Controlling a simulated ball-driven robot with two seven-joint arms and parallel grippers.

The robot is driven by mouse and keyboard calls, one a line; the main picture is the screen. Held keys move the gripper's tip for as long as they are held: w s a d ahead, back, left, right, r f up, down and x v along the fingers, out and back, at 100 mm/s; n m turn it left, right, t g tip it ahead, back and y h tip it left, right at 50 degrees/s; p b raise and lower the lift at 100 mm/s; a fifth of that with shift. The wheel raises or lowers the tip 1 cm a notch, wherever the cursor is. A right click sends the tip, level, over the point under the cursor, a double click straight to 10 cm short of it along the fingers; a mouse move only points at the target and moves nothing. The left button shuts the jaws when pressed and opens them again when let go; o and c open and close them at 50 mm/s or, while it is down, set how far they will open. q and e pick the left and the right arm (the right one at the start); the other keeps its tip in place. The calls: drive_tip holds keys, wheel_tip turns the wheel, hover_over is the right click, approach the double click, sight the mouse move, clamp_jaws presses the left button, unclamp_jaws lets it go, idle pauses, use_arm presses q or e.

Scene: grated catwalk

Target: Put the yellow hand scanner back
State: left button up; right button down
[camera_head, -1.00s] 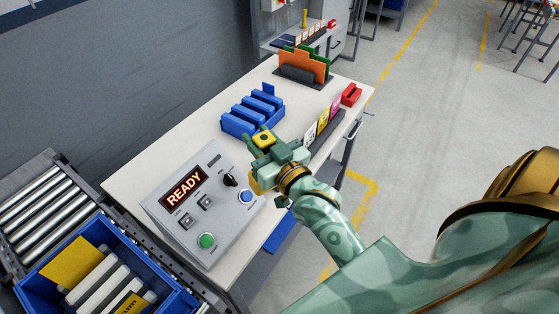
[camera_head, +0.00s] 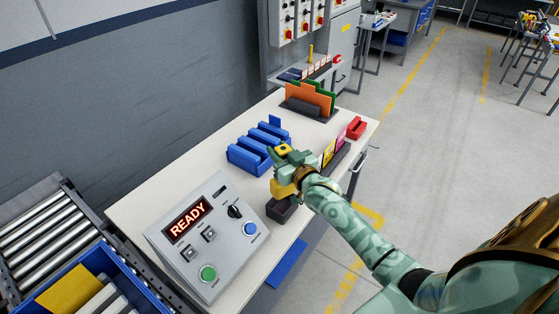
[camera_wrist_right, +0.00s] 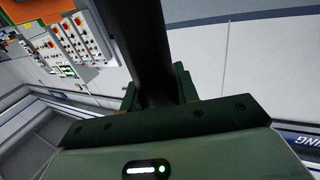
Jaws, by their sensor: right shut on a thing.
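The yellow hand scanner (camera_head: 283,188) is at my right gripper (camera_head: 280,162), which is shut on it over the white table. In the head view its yellow lower part shows just below the jaws, right above a small dark block (camera_head: 280,210) on the tabletop. I cannot tell whether the scanner touches this block. In the right wrist view a dark upright part (camera_wrist_right: 150,50) stands between the green fingers; the rest of the scanner is hidden there. My left gripper is not in view.
A grey control box (camera_head: 205,236) reading READY stands at the near left. A blue slotted holder (camera_head: 246,158), a dark card rack (camera_head: 338,160), a red item (camera_head: 356,128) and an orange folder stand (camera_head: 308,100) are behind. A roller conveyor (camera_head: 40,225) with a blue bin lies left.

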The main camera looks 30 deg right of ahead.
wheel_tip(320, 180, down, 2)
drive_tip(key=shift+f, duration=0.25)
drive_tip(key=shift+f+b, duration=0.5)
drive_tip(key=shift+f, duration=0.15)
drive_tip(key=c, duration=1.1)
unclamp_jaws()
drive_tip(key=shift+o, duration=0.2)
drive_tip(key=shift+r, duration=0.25)
drive_tip(key=shift+r+p, duration=0.5)
drive_tip(key=shift+r, duration=0.05)
drive_tip(key=s, duration=1.2)
drive_tip(key=shift+p, duration=0.35)
